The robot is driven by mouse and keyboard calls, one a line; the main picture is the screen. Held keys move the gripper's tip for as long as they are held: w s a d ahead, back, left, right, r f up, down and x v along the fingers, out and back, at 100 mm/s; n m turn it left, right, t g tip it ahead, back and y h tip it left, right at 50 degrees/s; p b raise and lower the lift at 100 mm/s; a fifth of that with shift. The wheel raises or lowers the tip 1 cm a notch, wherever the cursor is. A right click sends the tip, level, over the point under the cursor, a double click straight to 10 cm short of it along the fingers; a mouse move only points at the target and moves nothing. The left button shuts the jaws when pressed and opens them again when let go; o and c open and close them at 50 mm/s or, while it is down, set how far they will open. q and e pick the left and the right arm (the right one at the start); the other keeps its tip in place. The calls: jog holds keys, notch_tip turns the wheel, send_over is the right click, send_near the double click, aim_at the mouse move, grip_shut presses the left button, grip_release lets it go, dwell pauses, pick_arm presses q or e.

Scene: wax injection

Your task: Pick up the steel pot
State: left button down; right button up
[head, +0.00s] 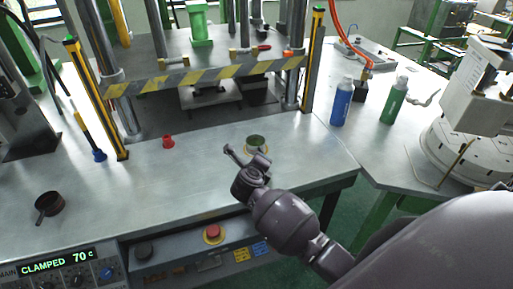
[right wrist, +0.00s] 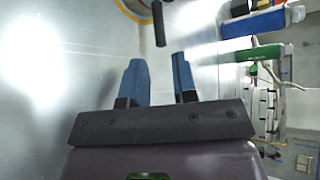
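A small round steel pot (head: 256,141) with a greenish inside stands near the front edge of the metal table, right of centre. In the right wrist view a dark bar (right wrist: 159,24), likely its handle, points toward my fingers, beside a yellow-orange curved rim at the top edge. My right gripper (head: 246,158) is just in front of the pot. In its wrist view the gripper (right wrist: 159,62) has its two blue fingers apart, with nothing between them; the bar's end lies just beyond the tips. My left gripper is not in view.
A dark pan with a handle (head: 50,203) sits at left. A red cup (head: 168,142) stands at mid table. Blue (head: 341,103) and green (head: 394,102) bottles stand on the right table. A yellow-black striped bar (head: 205,75) crosses behind.

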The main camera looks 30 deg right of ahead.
jog(key=shift+x, duration=2.95)
jog(key=shift+r, duration=0.1)
grip_shut()
